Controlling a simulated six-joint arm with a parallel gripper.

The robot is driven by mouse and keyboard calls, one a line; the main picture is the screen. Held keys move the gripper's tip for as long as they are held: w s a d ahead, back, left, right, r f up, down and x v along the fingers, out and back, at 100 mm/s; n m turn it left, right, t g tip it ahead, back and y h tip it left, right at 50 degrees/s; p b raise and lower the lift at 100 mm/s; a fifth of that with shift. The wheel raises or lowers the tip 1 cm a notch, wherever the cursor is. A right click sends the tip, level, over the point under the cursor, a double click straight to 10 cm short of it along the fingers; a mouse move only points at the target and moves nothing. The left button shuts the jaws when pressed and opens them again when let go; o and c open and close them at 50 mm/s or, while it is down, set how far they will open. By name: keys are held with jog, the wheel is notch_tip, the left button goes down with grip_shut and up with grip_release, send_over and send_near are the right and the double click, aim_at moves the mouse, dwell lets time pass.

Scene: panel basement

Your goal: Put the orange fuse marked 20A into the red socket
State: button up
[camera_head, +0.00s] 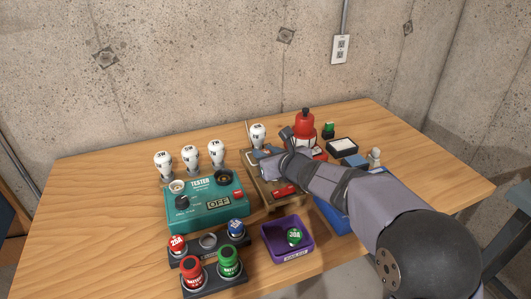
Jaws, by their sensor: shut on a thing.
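My gripper (268,168) is at the wooden board (262,190) in the middle of the table, low over it. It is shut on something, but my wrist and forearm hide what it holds. I cannot make out an orange fuse marked 20A anywhere. A red patch (284,191) shows on the near part of the board. I cannot tell whether it is a socket or a label. Much of the board's right side is hidden behind my arm.
A teal tester (208,207) reads OFF. Nearby are a rack with a red 25A fuse (177,243) and a blue fuse (236,228), red (192,272) and green (229,262) cylinders, and a purple tray (268,241) holding a green 30A fuse. A red bottle-like object (304,126) stands behind my arm.

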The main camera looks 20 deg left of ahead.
jog(key=o, duration=0.7)
jog(key=shift+o, duration=0.2)
jog(key=shift+b+v, duration=0.3)
jog(key=shift+v, duration=5.25)
jog(key=shift+w+d+p, duration=0.1)
jog(key=shift+d+p, duration=0.05)
jog(key=shift+p, duration=0.2)
